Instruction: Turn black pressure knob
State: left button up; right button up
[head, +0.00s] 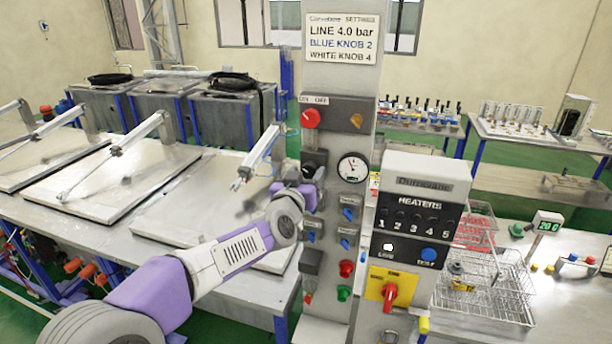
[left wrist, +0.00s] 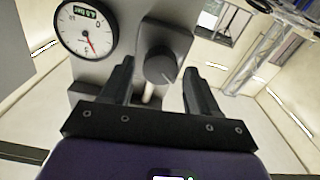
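The black pressure knob (left wrist: 160,66) is round with a pale pointer line and sits on a grey block on the control column. In the head view the dark regulator (head: 315,157) is left of the white pressure gauge (head: 352,167), and my gripper partly hides it. My left gripper (head: 309,176) is right at the knob. In the left wrist view its fingers (left wrist: 158,72) are open, one on each side of the knob, with gaps visible, so they do not appear closed on it. The gauge (left wrist: 87,28) shows upside down there with a red needle. My right gripper is not in view.
Blue knobs (head: 348,214) and red and green buttons (head: 346,268) are below. A heater box (head: 418,190) stands close right. Metal tables with flat lids (head: 130,176) lie left.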

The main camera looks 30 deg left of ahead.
pick_arm(q)
jog(key=c, duration=0.9)
jog(key=shift+o, duration=0.2)
jog(key=shift+f+n+b, duration=0.1)
jog(key=shift+n+b, duration=0.2)
jog(key=o, duration=1.1)
jog(key=shift+c, duration=0.2)
jog(key=b+v, duration=0.1)
jog(key=v, duration=0.6)
jog(key=shift+s, duration=0.3)
